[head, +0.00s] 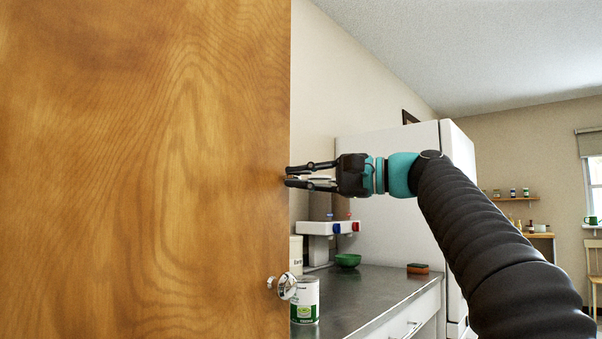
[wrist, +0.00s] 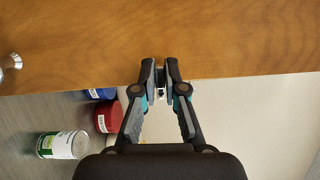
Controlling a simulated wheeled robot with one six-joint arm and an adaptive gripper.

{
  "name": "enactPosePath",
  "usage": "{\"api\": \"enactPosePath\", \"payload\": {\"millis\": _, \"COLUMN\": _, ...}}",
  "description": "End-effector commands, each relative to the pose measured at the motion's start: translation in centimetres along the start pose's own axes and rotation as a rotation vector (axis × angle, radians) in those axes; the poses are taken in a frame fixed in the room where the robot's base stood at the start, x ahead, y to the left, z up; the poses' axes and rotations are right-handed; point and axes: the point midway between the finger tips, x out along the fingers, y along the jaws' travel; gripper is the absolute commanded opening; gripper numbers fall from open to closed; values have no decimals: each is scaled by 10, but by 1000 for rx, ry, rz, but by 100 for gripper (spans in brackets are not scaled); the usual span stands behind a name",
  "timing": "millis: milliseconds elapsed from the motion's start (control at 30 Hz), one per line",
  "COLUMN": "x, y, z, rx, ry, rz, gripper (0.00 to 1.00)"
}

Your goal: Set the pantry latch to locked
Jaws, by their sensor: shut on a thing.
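The wooden pantry door (head: 150,150) fills the left of the head view, and it crosses the top of the wrist view (wrist: 230,38). My gripper (head: 290,178) reaches from the right to the door's edge, above the round knob (head: 286,286). In the wrist view my gripper (wrist: 160,72) has its fingers close together at the door's edge. It is shut on a small part there, taken to be the latch (wrist: 161,90). The fingers mostly hide it, and its setting cannot be read.
Right of the door, a metal counter (head: 365,287) holds a white-and-green can (head: 305,302), a green bowl (head: 348,260), a sponge (head: 418,268) and a white device with red and blue knobs (head: 325,228). A white fridge (head: 385,150) stands behind my arm.

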Motion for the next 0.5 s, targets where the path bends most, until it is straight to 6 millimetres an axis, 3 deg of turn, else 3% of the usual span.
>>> {"api": "enactPosePath", "payload": {"millis": 500, "x": 0, "y": 2, "z": 0, "rx": -62, "ry": 0, "rz": 27, "gripper": 0}}
